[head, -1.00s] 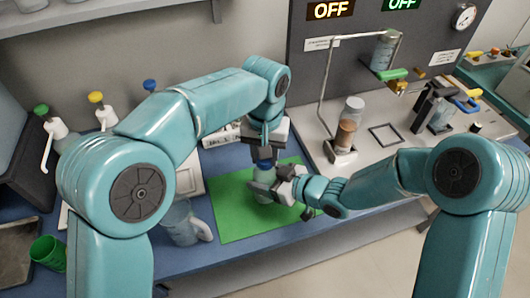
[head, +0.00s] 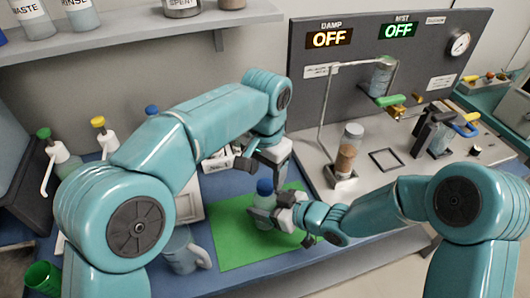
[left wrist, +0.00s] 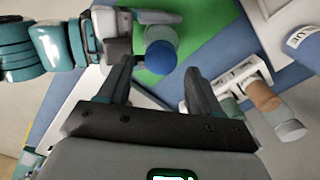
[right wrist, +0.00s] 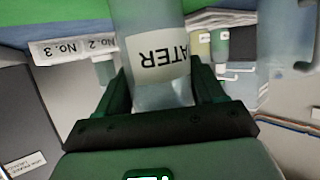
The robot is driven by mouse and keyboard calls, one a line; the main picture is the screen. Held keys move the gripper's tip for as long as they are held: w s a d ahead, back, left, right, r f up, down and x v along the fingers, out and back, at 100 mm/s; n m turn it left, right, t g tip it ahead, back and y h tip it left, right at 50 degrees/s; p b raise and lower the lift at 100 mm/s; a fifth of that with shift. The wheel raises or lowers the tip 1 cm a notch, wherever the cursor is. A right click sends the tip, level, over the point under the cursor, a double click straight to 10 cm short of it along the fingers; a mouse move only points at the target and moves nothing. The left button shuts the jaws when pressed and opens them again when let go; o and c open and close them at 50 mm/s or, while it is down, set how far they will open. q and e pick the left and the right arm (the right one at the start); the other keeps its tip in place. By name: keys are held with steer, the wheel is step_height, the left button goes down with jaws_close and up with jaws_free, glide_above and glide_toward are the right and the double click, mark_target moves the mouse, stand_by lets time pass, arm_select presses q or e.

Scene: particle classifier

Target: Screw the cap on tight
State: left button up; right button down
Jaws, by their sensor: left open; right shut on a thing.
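A clear bottle (head: 261,214) with a blue cap (head: 265,187) stands upright on the green mat (head: 232,232). My right gripper (head: 278,211) is shut on the bottle's body from the right. In the right wrist view the bottle (right wrist: 158,85) is between its fingers, with a label ending in "ATER". My left gripper (head: 262,167) is open just above the cap, apart from it. In the left wrist view the cap (left wrist: 161,57) lies ahead, between the spread fingertips. The cap sits on the bottle top; I cannot tell how tight it is.
A clear jug (head: 183,250) stands left of the mat. Pump bottles with green, yellow and blue tops line the back left. A jar of brown material (head: 347,150) stands on the grey machine (head: 400,160) at right. A shelf (head: 150,32) hangs above.

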steer(key=shift+f, duration=0.1)
arm_select(q)
step_height(320, 180, up, 9)
steer(key=shift+a+f, duration=0.1)
arm_select(e)
steer(key=shift+c, duration=0.2)
jaws_free()
arm_select(q)
steer(key=shift+r+p, duration=0.5)
steer(key=shift+p, duration=0.05)
arm_select(e)
steer(key=v, duration=1.6)
steer(key=shift+s+d, duration=0.1)
steer(key=shift+s, duration=0.05)
